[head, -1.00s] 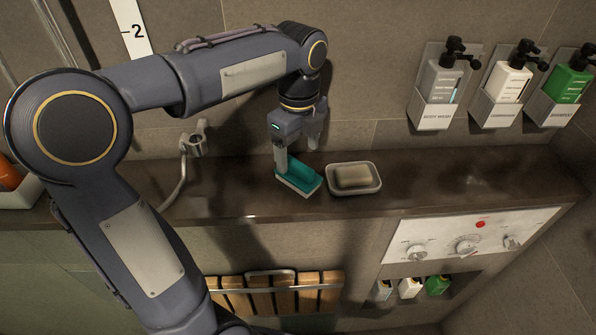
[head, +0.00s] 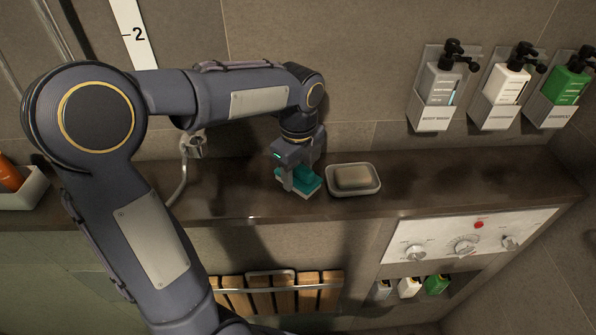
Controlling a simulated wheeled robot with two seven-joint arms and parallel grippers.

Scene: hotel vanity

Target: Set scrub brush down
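The scrub brush (head: 306,184), a teal block with a pale lower edge, is low over the dark stone ledge, left of the soap dish. I cannot tell whether it rests fully on the ledge. My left gripper (head: 301,174) points down at it from above. One finger overlaps the brush's near left side; the far finger is mostly hidden. I cannot tell whether the fingers press on the brush or stand apart from it. My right gripper is not in view.
A pale dish (head: 372,190) with a bar of soap (head: 353,177) stands close right of the brush. The ledge (head: 470,183) is clear farther right. A tap (head: 193,146) with a hose is to the left. Wall dispensers (head: 437,85) hang at the upper right.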

